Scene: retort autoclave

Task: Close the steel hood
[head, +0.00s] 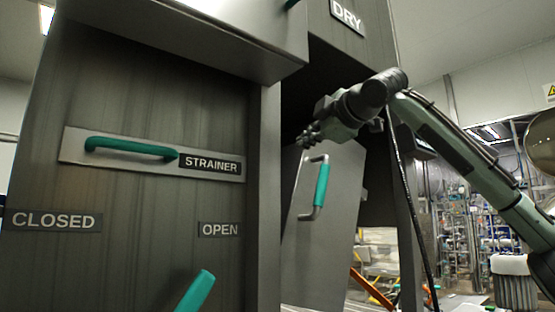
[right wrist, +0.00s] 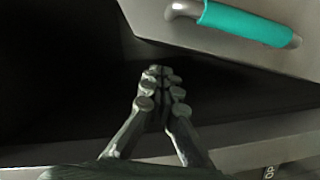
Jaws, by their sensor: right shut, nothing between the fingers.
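A steel panel (head: 338,225) with an upright teal handle (head: 322,187) stands tilted in the dark opening below the DRY sign. It looks like the steel hood, but I cannot be sure. In the right wrist view the panel (right wrist: 235,55) and its teal handle (right wrist: 248,22) are at upper right, with a dark gap beside it. My right gripper (head: 308,135) is shut and empty, just above the panel's top edge and apart from the handle. Its closed fingers (right wrist: 161,76) point into the dark opening in the wrist view. My left gripper is not in view.
At left is a steel front with a STRAINER handle (head: 130,148), CLOSED (head: 53,220) and OPEN (head: 219,230) labels, and a teal lever (head: 197,292). A steel box (head: 215,28) overhangs above it. A steel post (head: 264,200) stands left of the panel.

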